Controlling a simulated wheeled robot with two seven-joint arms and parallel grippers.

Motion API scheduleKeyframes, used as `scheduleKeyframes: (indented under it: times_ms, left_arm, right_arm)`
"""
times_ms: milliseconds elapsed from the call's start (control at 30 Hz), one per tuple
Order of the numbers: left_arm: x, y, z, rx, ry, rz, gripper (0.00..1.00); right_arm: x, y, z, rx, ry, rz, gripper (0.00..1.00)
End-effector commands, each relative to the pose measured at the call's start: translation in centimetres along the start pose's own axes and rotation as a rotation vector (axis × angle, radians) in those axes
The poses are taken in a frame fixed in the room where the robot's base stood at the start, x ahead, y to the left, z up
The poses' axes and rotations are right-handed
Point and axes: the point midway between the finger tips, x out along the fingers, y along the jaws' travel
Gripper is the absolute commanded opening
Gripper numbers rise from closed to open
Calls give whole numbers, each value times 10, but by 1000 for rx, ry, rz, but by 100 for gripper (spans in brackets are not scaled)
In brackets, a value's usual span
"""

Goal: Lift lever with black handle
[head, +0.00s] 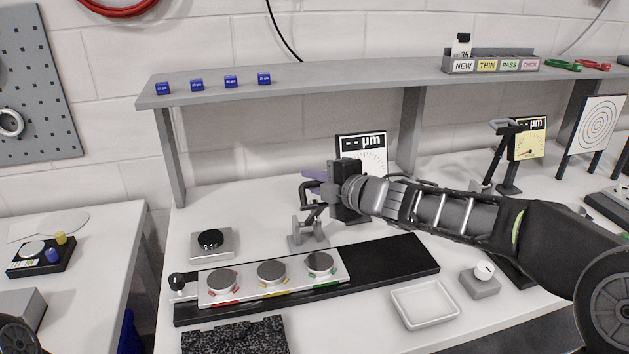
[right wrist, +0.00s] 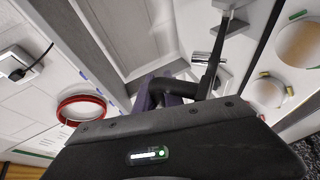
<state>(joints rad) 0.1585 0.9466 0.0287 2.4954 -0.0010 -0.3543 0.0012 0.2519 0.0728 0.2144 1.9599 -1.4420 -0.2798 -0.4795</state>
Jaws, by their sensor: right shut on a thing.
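My right gripper (head: 318,186) reaches in from the right, above the middle of the bench, and is shut on the lever's black handle. The black handle (head: 307,196) shows partly beside the gripper, above a small grey lever stand (head: 308,234). In the right wrist view, a dark lever arm (right wrist: 214,62) runs from a grey fixture toward the jaws. The fingertips are mostly hidden. A purple part (right wrist: 150,94) shows by the jaws; I cannot tell what it belongs to. My left gripper is not in view.
A display marked µm (head: 361,150) stands behind the gripper. In front lies a black rail (head: 395,262) with a plate of three round discs (head: 272,272). A white tray (head: 424,304) and a knob block (head: 481,280) are at the right. A shelf (head: 330,76) overhangs the back.

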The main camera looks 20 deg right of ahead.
Motion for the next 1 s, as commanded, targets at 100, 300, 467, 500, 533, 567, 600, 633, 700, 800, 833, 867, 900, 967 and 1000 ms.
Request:
scheduleKeyframes:
  times_ms: [100, 300, 467, 500, 533, 567, 600, 633, 700, 800, 833, 867, 900, 967, 1000]
  left_arm:
    - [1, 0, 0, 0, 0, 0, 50]
    - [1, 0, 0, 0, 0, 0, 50]
    - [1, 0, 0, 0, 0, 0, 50]
    - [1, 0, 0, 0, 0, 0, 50]
    - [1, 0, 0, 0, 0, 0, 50]
    - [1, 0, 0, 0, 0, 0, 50]
    - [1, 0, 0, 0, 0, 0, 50]
    - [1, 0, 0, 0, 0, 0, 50]
    - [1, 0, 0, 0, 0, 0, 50]
    - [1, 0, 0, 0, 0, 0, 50]
    - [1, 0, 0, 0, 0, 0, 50]
    - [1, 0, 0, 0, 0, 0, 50]
    - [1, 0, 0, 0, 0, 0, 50]
    - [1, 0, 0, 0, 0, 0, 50]
    - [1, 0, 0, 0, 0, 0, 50]
  right_arm:
    - [2, -9, 1, 8, -1, -14, 0]
    - [2, -10, 1, 8, -1, -15, 0]
    - [2, -10, 1, 8, -1, -15, 0]
    - [2, -10, 1, 8, -1, -16, 0]
    - [2, -10, 1, 8, -1, -16, 0]
    - [2, -10, 1, 8, -1, -16, 0]
    - [2, -10, 1, 8, -1, -16, 0]
    - [2, -10, 1, 8, -1, -16, 0]
    - [2, -10, 1, 8, -1, -16, 0]
    - [2, -10, 1, 7, -1, -16, 13]
    - [2, -10, 1, 7, -1, -16, 16]
    - [2, -10, 1, 7, -1, -16, 18]
    - [2, -10, 1, 7, -1, -16, 22]
    - [2, -10, 1, 7, -1, -16, 22]
    - [2, -10, 1, 7, -1, -16, 22]
